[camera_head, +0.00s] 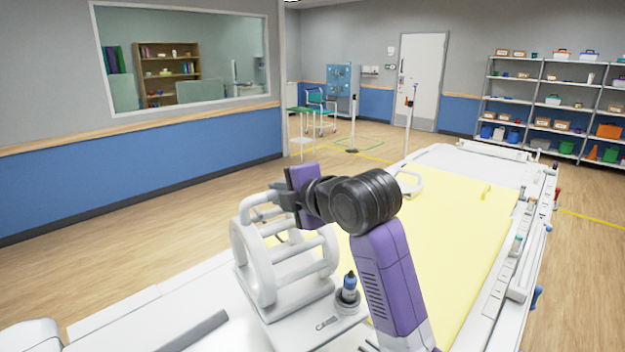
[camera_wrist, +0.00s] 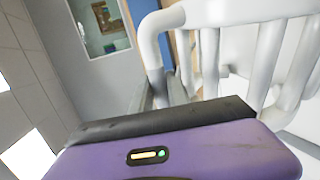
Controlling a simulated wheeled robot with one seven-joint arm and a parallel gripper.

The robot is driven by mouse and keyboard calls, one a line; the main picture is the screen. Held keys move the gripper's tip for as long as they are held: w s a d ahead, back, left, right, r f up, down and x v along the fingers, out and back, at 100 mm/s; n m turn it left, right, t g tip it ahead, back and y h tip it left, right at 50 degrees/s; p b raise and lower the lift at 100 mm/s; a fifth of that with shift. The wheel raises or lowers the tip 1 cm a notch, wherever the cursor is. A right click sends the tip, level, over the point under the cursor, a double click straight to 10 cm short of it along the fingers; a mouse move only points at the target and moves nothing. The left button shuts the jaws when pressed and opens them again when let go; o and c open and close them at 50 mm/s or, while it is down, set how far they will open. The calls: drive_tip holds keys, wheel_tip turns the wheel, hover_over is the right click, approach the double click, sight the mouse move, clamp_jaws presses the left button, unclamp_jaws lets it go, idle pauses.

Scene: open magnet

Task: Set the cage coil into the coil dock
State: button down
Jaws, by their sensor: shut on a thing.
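The cage coil (camera_head: 262,262) is a white open frame of rings and bars, with a raised handle on its upper left. It stands upright on the near part of the table. My gripper (camera_head: 280,198) is shut on the handle at the top of the coil. In the wrist view the coil (camera_wrist: 212,48) fills the upper right, beside the dark finger of my gripper. A white lettered plate (camera_head: 318,322) lies under or against the coil's near side. I cannot tell whether this plate is the coil dock or part of the coil.
A blue-capped plug (camera_head: 349,285) stands in a round grey holder on the plate, close to my arm. A long table with a yellow pad (camera_head: 455,235) extends to the back right. A white loop (camera_head: 408,183) lies beyond my arm. Shelves (camera_head: 545,105) stand far off.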

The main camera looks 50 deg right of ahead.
drive_tip(key=w+a+f+n+y+p, duration=0.1)
drive_tip(key=a+f+y, duration=0.1)
drive_tip(key=a, duration=0.7)
drive_tip(key=a+f+n+y+p, duration=0.1)
drive_tip(key=a+f+y, duration=0.1)
drive_tip(key=a, duration=0.8)
drive_tip(key=shift+n, duration=0.3)
drive_tip(key=shift+a+f+b, duration=0.2)
drive_tip(key=shift+f+b, duration=0.65)
drive_tip(key=shift+f, duration=0.1)
drive_tip(key=shift+a+f+b, duration=0.2)
drive_tip(key=shift+f+b, duration=0.65)
drive_tip(key=shift+f, duration=0.05)
drive_tip(key=shift+a+f+b, duration=0.2)
drive_tip(key=shift+f+b, duration=0.65)
drive_tip(key=shift+f, duration=0.1)
drive_tip(key=shift+s, duration=0.6)
drive_tip(key=shift+f+b, duration=0.35)
drive_tip(key=shift+f, duration=0.65)
